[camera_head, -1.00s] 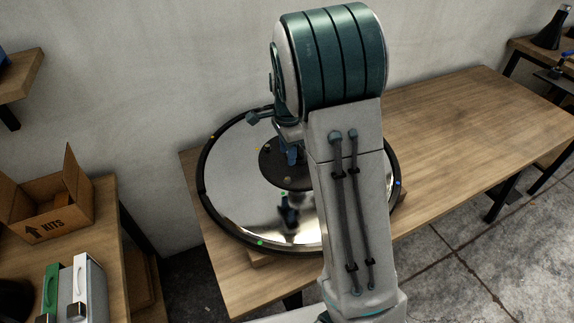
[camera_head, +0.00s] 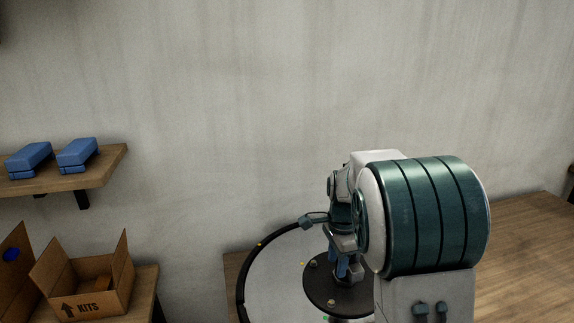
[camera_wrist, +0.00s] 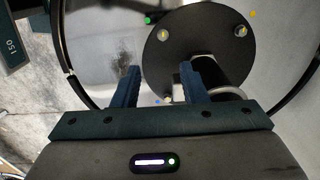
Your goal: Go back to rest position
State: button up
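The round chair base has a mirror-like disc (camera_head: 281,283) with a black rim (camera_head: 243,277), and lies on a wooden table in the head view. A dark round plate (camera_head: 322,288) with bolts sits at its middle. It also shows in the wrist view (camera_wrist: 171,50), with a short dark post (camera_wrist: 206,68) by the right finger. My gripper (camera_head: 346,264) is over the plate in the head view. In the wrist view, my gripper (camera_wrist: 159,69) has its two blue fingers apart with nothing held between them. My arm hides the right part of the base.
A cardboard KITS box (camera_head: 88,285) stands open on a bench at lower left. Two blue cases (camera_head: 53,157) lie on a wall shelf (camera_head: 105,170) above it. The wooden table (camera_head: 530,240) looks bare at right. A plain wall (camera_head: 300,100) stands behind.

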jog(key=s+r+n+t, duration=0.1)
jog(key=s+r+n, duration=0.1)
jog(key=s+n, duration=0.6)
jog(key=s+r+n+t, duration=0.1)
jog(key=s+r+n, duration=0.2)
jog(key=s+n, duration=0.4)
jog(key=s, duration=0.8)
jog(key=shift+a+n+t, duration=0.4)
jog(key=shift+s, duration=0.1)
dwell(0.5)
